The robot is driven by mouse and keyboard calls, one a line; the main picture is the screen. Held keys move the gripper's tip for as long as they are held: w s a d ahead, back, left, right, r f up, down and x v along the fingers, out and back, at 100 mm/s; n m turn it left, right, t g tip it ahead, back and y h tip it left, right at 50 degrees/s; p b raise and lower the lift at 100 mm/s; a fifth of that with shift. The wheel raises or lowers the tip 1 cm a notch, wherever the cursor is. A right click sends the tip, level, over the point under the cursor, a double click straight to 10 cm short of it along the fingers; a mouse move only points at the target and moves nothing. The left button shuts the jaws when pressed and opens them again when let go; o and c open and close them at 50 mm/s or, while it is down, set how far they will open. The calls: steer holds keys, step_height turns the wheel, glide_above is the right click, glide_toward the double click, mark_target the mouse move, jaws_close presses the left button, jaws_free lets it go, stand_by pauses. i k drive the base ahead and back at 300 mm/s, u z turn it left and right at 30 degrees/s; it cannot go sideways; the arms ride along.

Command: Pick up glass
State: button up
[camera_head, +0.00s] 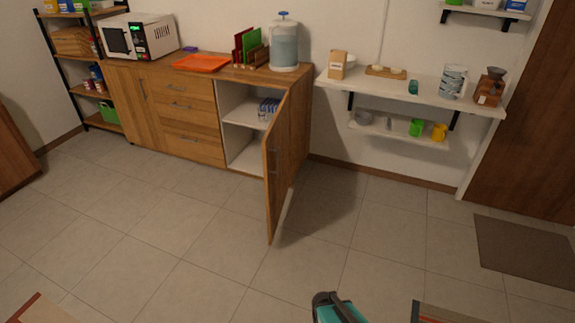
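A small teal-green glass-like cup (413,87) stands on the upper white wall shelf. A stack of pale patterned cups or glasses (453,82) stands to its right on the same shelf. On the lower shelf are a green cup (416,127), a yellow cup (439,132) and a small greyish item (388,123) that may be clear glass. I cannot tell which of these is the task's glass. A dark and teal part, likely of my arm, shows at the bottom edge, far from the shelves. My gripper's fingers are not visible.
A wooden cabinet (185,110) has one door (275,165) swung open into the room. A glass dispenser (284,45), red tray (201,63) and microwave (137,37) stand on it. The upper shelf (345,88) also holds a carton (337,65). The tiled floor before the shelves is clear.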

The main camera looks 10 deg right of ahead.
mark_target(263, 115)
steer(key=u, duration=0.1)
steer(key=i, duration=0.95)
steer(key=z, duration=0.05)
